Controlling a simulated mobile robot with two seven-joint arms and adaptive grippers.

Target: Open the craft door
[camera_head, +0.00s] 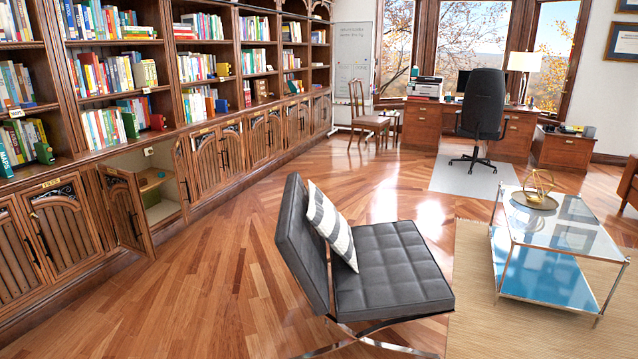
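A row of wooden cabinet doors with slatted fronts and dark handles runs under the bookshelves on the left. One cabinet (160,206) stands open, showing a pale interior and a wooden shelf (152,181). Its left door (124,208) is swung out into the room. A narrow strip of door (183,172) shows at its right side; I cannot tell how far that one is open. The nearer doors (66,227) and the farther doors (205,163) look shut. Small plaques sit above the doors, too small to read surely, so I cannot tell which is the craft door. Neither gripper is in view.
A black lounge chair (390,268) with a striped pillow (333,226) stands in the foreground. A glass table (560,225) is on a rug (500,325) at right. Wooden floor (215,260) lies clear between chair and cabinets. A desk (422,124) stands at the back.

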